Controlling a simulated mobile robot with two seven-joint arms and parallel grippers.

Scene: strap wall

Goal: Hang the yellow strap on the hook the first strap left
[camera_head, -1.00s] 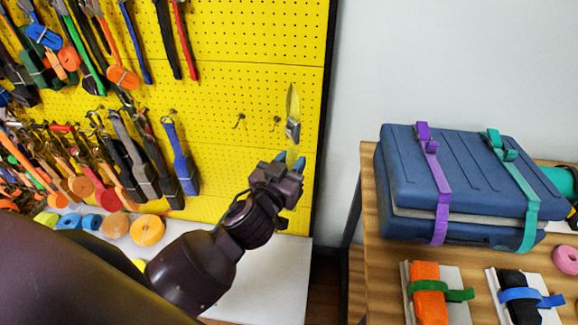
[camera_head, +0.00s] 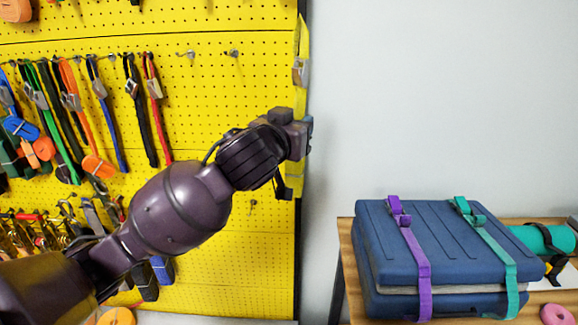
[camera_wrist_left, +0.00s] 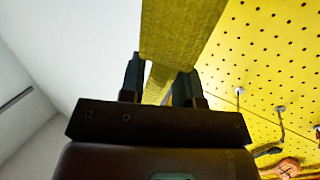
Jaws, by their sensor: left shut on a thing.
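The yellow strap (camera_head: 302,45) hangs upright with its metal buckle (camera_head: 299,72) at the right edge of the yellow pegboard. My left gripper (camera_head: 305,125) is shut on it below the buckle. In the left wrist view the strap (camera_wrist_left: 180,35) rises from between the two fingers (camera_wrist_left: 158,80). Bare hooks show on the board: two in the upper row, one at the left (camera_head: 190,54) and one at the right (camera_head: 233,52), and one lower down (camera_head: 253,205). Which one the first strap left cannot be told. My right gripper is out of view.
Several straps, among them a red one (camera_head: 155,90) and a black one (camera_head: 140,110), hang left of the upper bare hooks. My left arm covers part of the lower board. A blue case (camera_head: 385,245) with purple and teal straps lies on a wooden table at the right.

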